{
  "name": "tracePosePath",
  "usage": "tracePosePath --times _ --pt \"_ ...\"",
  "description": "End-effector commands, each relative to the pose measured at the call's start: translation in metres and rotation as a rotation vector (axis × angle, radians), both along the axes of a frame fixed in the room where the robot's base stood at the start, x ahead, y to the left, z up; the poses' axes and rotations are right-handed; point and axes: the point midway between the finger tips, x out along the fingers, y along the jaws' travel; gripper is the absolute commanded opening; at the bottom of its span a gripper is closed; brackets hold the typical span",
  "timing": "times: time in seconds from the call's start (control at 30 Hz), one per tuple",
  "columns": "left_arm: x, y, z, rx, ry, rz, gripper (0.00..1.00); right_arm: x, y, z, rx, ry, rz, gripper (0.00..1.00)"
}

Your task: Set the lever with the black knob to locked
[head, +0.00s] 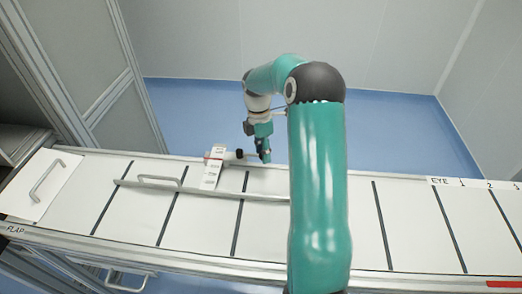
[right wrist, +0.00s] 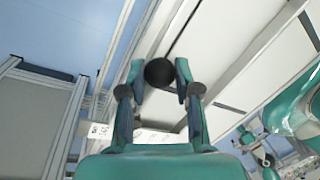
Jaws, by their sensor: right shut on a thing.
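The black knob (head: 239,153) shows beside my right gripper in the head view, at the back edge of the long white panel. In the right wrist view the black knob (right wrist: 158,72) sits between the two fingertips of my right gripper (right wrist: 160,80), which is shut on it. In the head view my right gripper (head: 257,146) reaches down from my teal arm. A white label plate (head: 213,167) with a red band stands just left of the knob; its text is too small to read. The lever's shaft is mostly hidden. My left gripper is out of view.
The long white panel (head: 340,240) has dark cross strips and a metal rail (head: 215,194) in front of the knob. A flap with a handle (head: 47,178) lies at the left. A grey framed cabinet (head: 75,60) stands at the back left. Blue floor (head: 390,130) lies behind.

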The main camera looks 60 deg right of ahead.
Motion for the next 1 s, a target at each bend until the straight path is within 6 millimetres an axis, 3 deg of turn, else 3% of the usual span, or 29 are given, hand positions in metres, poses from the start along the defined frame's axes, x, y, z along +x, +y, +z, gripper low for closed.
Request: tracePosePath --times 0.57,0.6,0.73,1.0 --pt "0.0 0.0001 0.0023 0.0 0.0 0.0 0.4 0.006 -0.0042 0.0035 -0.009 -0.017 0.041 0.0" --pt "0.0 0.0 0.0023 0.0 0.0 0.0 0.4 0.006 -0.0042 0.0035 -0.009 -0.017 0.041 0.35" --pt "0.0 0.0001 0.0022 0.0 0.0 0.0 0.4 0.0049 -0.0042 0.003 -0.008 -0.014 0.04 0.57" --pt "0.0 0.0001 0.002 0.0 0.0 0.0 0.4 0.0021 -0.0037 0.0012 -0.003 -0.008 0.038 0.57"
